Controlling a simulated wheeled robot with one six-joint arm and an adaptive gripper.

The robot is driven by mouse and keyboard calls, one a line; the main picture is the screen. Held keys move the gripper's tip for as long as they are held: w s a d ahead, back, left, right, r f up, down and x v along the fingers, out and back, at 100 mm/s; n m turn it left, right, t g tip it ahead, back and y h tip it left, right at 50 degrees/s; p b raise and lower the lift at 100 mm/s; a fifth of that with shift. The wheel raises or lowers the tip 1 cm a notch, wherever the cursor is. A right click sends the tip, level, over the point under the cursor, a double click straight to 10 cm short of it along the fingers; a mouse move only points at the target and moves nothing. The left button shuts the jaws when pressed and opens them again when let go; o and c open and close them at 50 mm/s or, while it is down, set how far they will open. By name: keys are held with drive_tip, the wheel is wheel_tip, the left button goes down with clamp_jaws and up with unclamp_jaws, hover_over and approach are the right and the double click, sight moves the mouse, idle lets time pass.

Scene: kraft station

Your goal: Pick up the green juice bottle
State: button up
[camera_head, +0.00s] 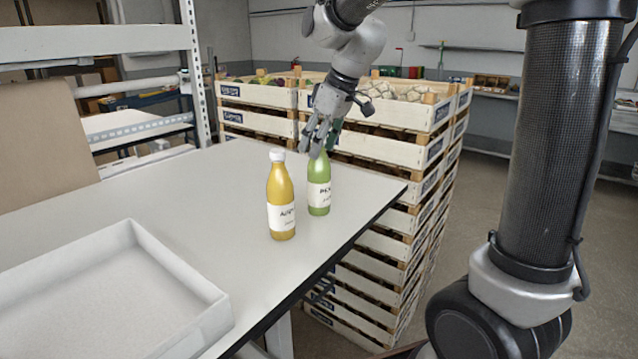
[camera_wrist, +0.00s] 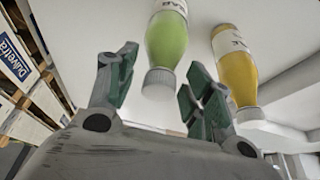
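The green juice bottle (camera_head: 319,187) stands upright on the table, near its right edge, with a white label. In the wrist view the green bottle (camera_wrist: 166,42) shows with its grey-white cap between and just beyond my spread fingers. My gripper (camera_head: 318,145) is above the green bottle, at its top, and hides its cap in the head view. In the wrist view my gripper (camera_wrist: 158,85) is open, with green-padded fingers on either side of the cap and nothing held. A yellow juice bottle (camera_head: 281,204) stands upright just left of the green one; it also shows in the wrist view (camera_wrist: 236,66).
A white tray (camera_head: 190,279) lies on the table (camera_head: 182,193) at the front left. Stacked wooden crates (camera_head: 412,152) of produce stand behind and right of the table. The table's middle and back left are clear.

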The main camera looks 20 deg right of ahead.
clamp_jaws()
drive_tip(key=shift+r, duration=0.15)
